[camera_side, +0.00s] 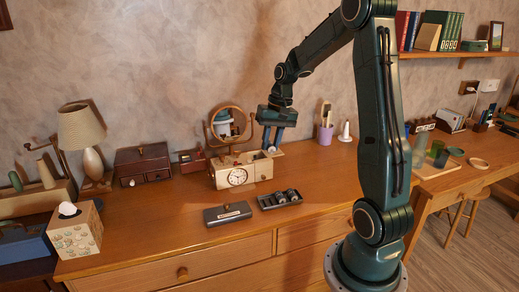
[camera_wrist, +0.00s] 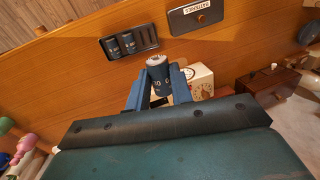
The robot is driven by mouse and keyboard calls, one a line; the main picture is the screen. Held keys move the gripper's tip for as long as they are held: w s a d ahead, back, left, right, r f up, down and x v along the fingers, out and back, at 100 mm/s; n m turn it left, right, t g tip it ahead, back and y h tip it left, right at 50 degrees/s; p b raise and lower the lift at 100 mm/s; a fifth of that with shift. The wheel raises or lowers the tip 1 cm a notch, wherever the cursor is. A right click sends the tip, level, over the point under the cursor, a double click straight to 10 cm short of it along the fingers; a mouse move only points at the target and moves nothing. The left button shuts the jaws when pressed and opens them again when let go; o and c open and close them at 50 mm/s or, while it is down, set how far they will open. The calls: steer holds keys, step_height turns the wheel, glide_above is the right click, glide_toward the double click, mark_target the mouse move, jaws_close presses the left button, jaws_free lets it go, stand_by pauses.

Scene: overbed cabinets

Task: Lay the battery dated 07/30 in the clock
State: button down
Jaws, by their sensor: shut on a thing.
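The clock (camera_side: 238,176) is a cream box with a round white dial, standing on the dresser in front of a round mirror. Part of it shows in the wrist view (camera_wrist: 203,78), behind my right finger. My gripper (camera_side: 272,147) is shut on a battery (camera_wrist: 157,68), a dark blue cylinder with a pale ridged end. Its printed marking is too small and turned to read as a date. In the side view my gripper is above the clock's right end. Two more dark batteries lie in a black slotted tray (camera_side: 262,204), also in the wrist view (camera_wrist: 106,48).
A grey battery case lid (camera_side: 227,213) lies left of the tray. The round mirror (camera_side: 213,143) stands close behind the clock.

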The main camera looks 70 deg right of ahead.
steer(key=shift+w+d+f, duration=0.1)
steer(key=shift+w+d, duration=0.25)
steer(key=shift+d, duration=0.05)
steer(key=w+d+f, duration=0.4)
steer(key=w+d, duration=0.1)
steer(key=d, duration=0.2)
steer(key=w+d+f, duration=0.4)
steer(key=w+d, duration=0.1)
steer(key=d, duration=0.2)
steer(key=shift+w+d+n, duration=0.15)
steer(key=shift+d+n, duration=0.1)
steer(key=shift+n, duration=0.05)
steer(key=shift+f, duration=0.2)
steer(key=shift+f, duration=2.2)
steer(key=shift+f, duration=0.8)
steer(key=c, duration=1.6)
jaws_free()
